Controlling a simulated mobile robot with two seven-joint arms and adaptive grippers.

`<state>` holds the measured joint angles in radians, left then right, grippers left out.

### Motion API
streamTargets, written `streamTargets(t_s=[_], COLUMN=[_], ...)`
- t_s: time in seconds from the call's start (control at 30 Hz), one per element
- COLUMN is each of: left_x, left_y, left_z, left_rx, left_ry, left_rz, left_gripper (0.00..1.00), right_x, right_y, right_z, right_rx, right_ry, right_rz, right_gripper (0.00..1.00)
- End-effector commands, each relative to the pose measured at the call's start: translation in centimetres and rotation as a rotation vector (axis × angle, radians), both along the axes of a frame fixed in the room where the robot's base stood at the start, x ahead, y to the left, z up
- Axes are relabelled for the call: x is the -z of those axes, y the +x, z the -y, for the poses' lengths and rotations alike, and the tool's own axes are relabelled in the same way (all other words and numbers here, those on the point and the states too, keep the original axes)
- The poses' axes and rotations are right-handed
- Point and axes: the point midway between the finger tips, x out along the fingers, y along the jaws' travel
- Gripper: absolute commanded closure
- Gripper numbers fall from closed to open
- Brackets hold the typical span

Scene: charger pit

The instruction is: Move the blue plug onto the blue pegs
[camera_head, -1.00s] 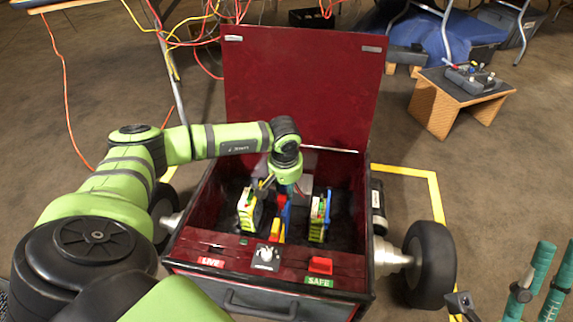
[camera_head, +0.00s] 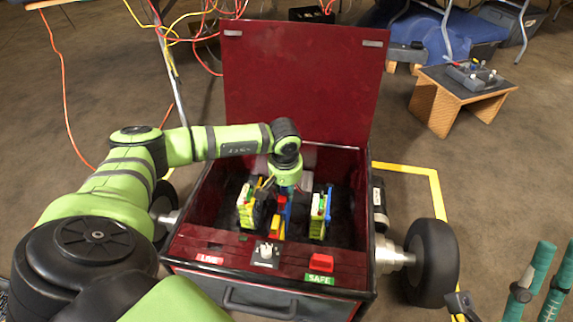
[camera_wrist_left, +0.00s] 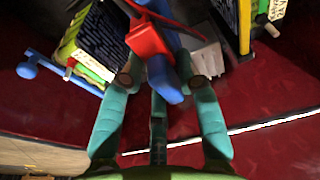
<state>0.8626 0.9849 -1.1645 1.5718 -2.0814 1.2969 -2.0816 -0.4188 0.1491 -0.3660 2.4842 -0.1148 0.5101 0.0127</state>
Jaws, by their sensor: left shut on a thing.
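My left gripper (camera_head: 285,188) reaches down into the open red box. Its teal fingers are shut on the blue plug (camera_wrist_left: 163,78), seen between them in the wrist view. In the head view the plug (camera_head: 288,212) is a narrow blue strip, partly hidden by the gripper and a red part (camera_head: 281,203). I cannot make out the blue pegs for certain. My right gripper's teal fingers (camera_head: 541,284) stand apart and empty at the lower right.
Yellow-green board stacks stand left (camera_head: 246,208) and right (camera_head: 319,213) of the plug. A yellow part (camera_head: 276,226) is in front. The box lid (camera_head: 303,85) stands open behind. A switch (camera_head: 266,250) and red button (camera_head: 321,262) sit on the front panel.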

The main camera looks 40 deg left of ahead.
Motion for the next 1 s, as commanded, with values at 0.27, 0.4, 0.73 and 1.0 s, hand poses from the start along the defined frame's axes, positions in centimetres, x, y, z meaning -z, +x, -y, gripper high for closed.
streamTargets(t_s=[0.27,0.4,0.73,1.0], left_x=[0.7,0.6,0.5,-3.4], left_y=[0.0,0.0,0.0,-0.4], left_z=[0.0,0.0,0.0,0.3], left_rx=[0.0,0.0,0.0,0.001], left_ry=[0.0,0.0,0.0,0.0], left_rz=[0.0,0.0,0.0,0.004], left_gripper=[0.99,0.39,0.39,0.39], right_x=[0.5,0.4,0.4,0.4], right_y=[0.0,0.0,0.0,0.0], right_z=[0.0,0.0,0.0,0.0], right_rx=[0.0,0.0,0.0,0.0], right_ry=[0.0,0.0,0.0,0.0], right_rz=[0.0,0.0,0.0,0.0], right_gripper=[0.6,0.6,0.6,0.6])
